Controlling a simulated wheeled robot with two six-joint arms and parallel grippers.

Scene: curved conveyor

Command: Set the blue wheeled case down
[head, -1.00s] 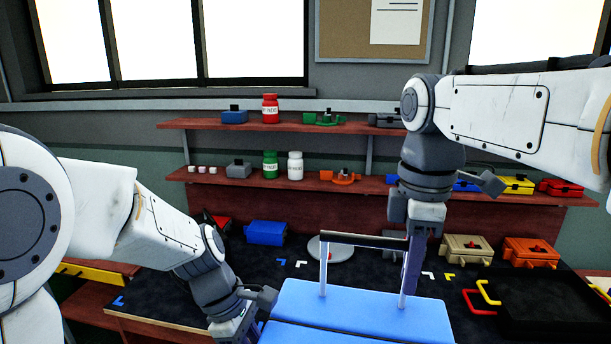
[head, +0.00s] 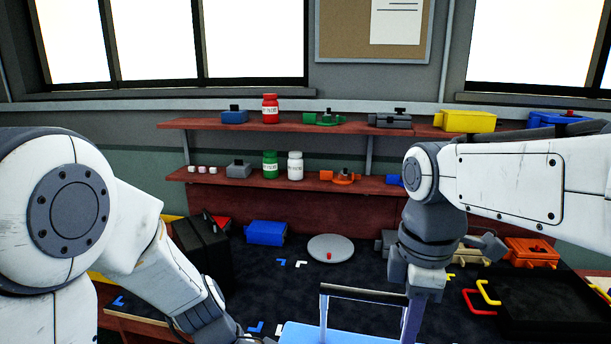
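The blue wheeled case (head: 340,334) is at the bottom middle of the head view, with only the far part of its blue top showing. Its wheels and underside are out of frame. Its dark handle bar (head: 362,292) stands up on light posts. My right gripper (head: 411,318) points down at the right end of the handle and appears shut on it; its fingertips run out of frame. My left arm reaches down to the left of the case, and its gripper is below the picture edge.
A dark worktop (head: 290,300) lies behind the case, with a round grey plate (head: 330,246), a blue box (head: 266,233) and a black case (head: 203,250). A black tray (head: 545,305) is at right. Shelves (head: 255,180) with bottles and small boxes line the wall.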

